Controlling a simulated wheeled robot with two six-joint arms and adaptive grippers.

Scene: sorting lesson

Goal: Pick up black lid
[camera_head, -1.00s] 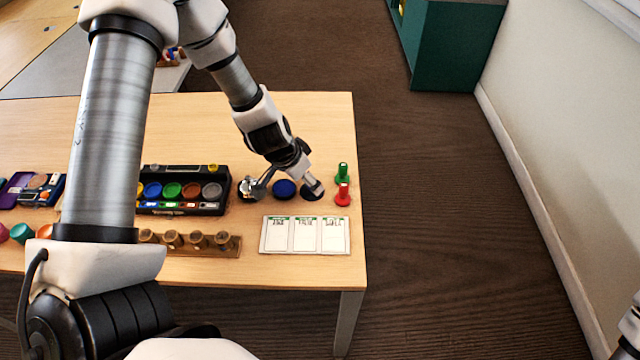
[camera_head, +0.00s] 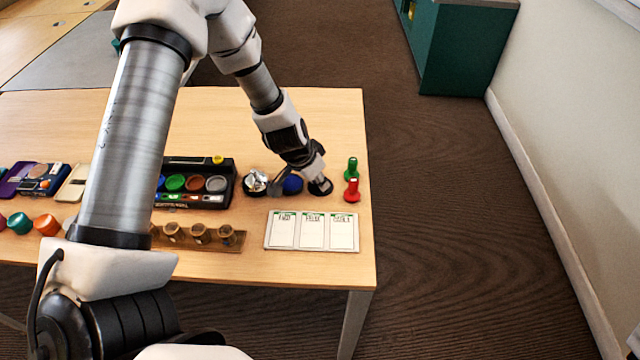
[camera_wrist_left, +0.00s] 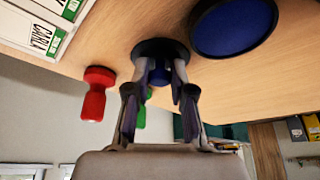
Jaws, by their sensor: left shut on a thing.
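The black lid (camera_head: 320,187) is a dark disc near the right end of the wooden table. It also shows in the left wrist view (camera_wrist_left: 150,46), between my fingertips. My left gripper (camera_head: 317,180) is over it, and in the left wrist view the gripper (camera_wrist_left: 160,72) is shut on a small knob of the lid. The lid seems to be at the table surface; I cannot tell if there is a gap. A blue lid (camera_head: 292,184) lies close beside it on the left and shows large in the left wrist view (camera_wrist_left: 235,24). My right gripper is not visible.
A green peg (camera_head: 351,168) and a red peg (camera_head: 352,192) stand just right of the lid. A white card (camera_head: 312,231) with several panels lies in front. A shiny silver object (camera_head: 255,181) and a paint box (camera_head: 228,190) are to the left.

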